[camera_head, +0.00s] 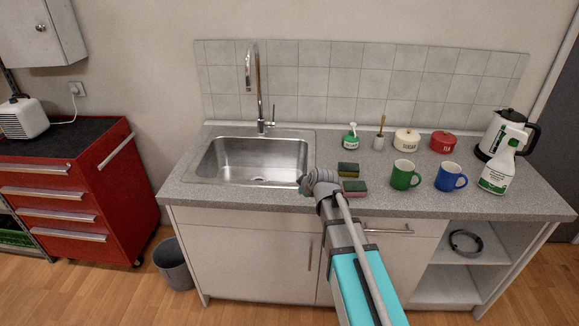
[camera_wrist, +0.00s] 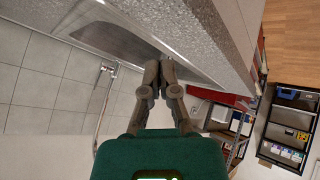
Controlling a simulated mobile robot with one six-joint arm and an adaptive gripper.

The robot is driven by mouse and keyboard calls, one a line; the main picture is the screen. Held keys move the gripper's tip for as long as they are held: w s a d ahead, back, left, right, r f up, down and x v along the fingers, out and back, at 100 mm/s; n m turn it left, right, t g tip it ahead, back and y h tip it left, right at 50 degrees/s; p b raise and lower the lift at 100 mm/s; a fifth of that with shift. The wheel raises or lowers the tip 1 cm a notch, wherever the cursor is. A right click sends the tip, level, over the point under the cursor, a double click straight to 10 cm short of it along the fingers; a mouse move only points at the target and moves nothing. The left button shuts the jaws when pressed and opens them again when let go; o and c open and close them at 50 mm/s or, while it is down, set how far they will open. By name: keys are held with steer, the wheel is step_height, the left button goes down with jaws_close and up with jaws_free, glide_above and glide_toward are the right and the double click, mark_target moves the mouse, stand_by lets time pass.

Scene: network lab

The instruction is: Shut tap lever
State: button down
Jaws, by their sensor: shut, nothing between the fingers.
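A chrome tap (camera_head: 260,92) with a tall bent spout stands behind the steel sink (camera_head: 205,175). Its small lever (camera_head: 272,118) is at the base, on the right side; its exact angle is too small to tell. I can make out no water stream. My gripper (camera_head: 304,184) is at the sink's front right corner, well in front of the tap and apart from it. In the wrist view my gripper (camera_wrist: 158,66) is shut and empty, with the tap (camera_wrist: 102,100) to its left, seen turned, and the sink basin (camera_wrist: 95,28) beyond the fingers.
Two sponges (camera_head: 348,170), a green mug (camera_head: 404,176) and a blue mug (camera_head: 450,178) stand right of the sink. A soap bottle (camera_head: 350,140) and brush (camera_head: 379,140) are behind. The basin looks empty.

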steer(key=s+d+f+m+g+h+b, duration=0.1)
steer(key=s+d+f+m+g+b, duration=0.3)
steer(key=s+f, duration=0.3)
steer(key=s+d+f+m+g+h+b, duration=0.2)
steer(key=s+f, duration=0.6)
steer(key=s, duration=0.8)
steer(key=d+m+g+b, duration=0.2)
steer(key=d+m+b, duration=0.1)
steer(key=m+b, duration=0.1)
steer(key=shift+d, duration=0.25)
steer(key=c, duration=1.4)
jaws_free()
